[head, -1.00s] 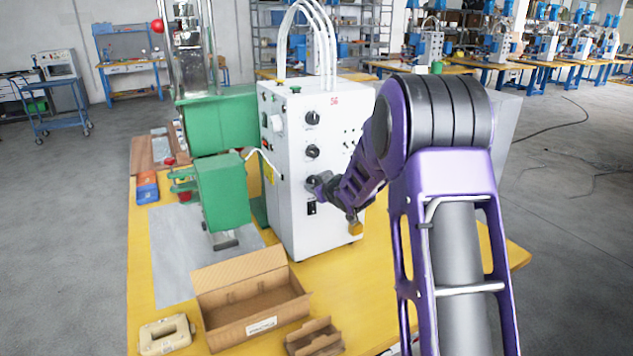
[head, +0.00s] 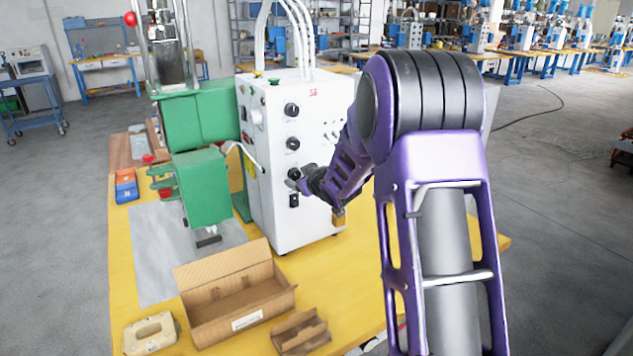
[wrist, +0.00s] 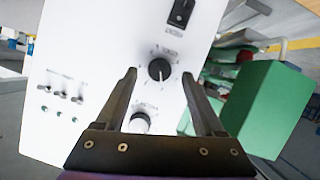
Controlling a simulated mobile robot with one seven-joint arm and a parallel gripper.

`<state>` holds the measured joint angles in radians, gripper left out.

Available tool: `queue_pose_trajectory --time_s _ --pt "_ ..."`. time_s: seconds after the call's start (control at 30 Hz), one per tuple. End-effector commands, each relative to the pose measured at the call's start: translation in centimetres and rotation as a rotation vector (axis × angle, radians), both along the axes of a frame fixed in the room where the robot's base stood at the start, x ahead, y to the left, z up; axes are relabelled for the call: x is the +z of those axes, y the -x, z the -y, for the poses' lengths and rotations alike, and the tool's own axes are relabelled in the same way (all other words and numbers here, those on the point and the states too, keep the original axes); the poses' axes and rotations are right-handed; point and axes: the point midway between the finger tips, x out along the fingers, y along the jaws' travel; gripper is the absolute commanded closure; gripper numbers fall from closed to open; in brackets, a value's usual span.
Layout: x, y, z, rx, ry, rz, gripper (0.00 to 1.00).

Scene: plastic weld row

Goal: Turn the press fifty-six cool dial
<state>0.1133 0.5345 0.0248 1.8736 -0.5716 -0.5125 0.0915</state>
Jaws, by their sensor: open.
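The white press cabinet (head: 270,190) stands on the yellow table with a red "56" on its upper front. Its front has a top black dial (head: 291,109), a middle dial (head: 292,143) and a lowest dial (head: 294,173), with a black switch (head: 294,200) below. My gripper (head: 299,184) is in front of the lowest dial and partly covers it. In the wrist view, my open gripper (wrist: 160,73) has the lowest dial (wrist: 160,69) between its fingertips. Contact cannot be told. The switch (wrist: 181,12) is above, and another dial (wrist: 140,122) is nearer the palm. Dial lettering is too small to read.
A green press (head: 200,185) stands left of the cabinet, with a cable between them. An open cardboard box (head: 235,315), a smaller box (head: 300,335) and a beige part (head: 150,333) lie on the table (head: 340,290). Small toggles (wrist: 66,96) are on the panel.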

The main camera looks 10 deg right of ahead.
Motion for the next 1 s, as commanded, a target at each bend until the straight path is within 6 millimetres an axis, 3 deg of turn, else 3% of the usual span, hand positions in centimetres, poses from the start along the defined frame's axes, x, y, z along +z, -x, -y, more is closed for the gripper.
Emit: queue_pose_trajectory --time_s 0.4,0.6,0.8,1.0 --pt "3.6 8.7 1.9 -0.004 0.001 0.001 0.3" --pt "5.0 12.0 2.6 -0.003 0.001 0.001 0.3" --pt "5.5 13.6 2.8 -0.001 0.001 -0.001 0.3" --pt "5.6 13.9 2.9 -0.002 0.0 -0.001 0.3"
